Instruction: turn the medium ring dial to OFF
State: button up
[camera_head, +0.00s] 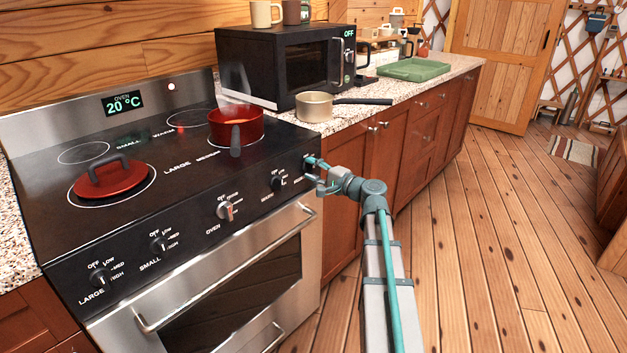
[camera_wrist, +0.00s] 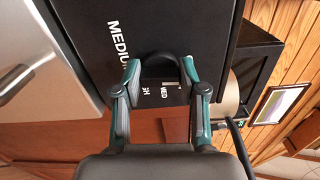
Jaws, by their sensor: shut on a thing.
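The medium ring dial (camera_wrist: 160,74) is a dark knob on the black stove front. In the wrist view it sits between the fingertips of my gripper (camera_wrist: 160,66), which is shut on it. The word MEDIUM and the marks MED and part of HIGH are printed around it; the OFF mark is not legible there. The dial's exact setting cannot be told.
Other dials sit to the left: warm (camera_head: 277,182), oven (camera_head: 225,210), small (camera_head: 160,243) and large (camera_head: 100,277). A red pot (camera_head: 236,127) and a red lid (camera_head: 101,178) are on the cooktop (camera_head: 130,212). A saucepan (camera_head: 314,107) stands on the counter.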

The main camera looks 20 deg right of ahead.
jog(key=shift+w+n+b, duration=0.15)
jog(key=shift+n+b, duration=0.35)
jog(key=shift+r, duration=0.15)
jog(key=o, duration=1.1)
jog(key=shift+o, duration=0.2)
jog(key=v, duration=1.2)
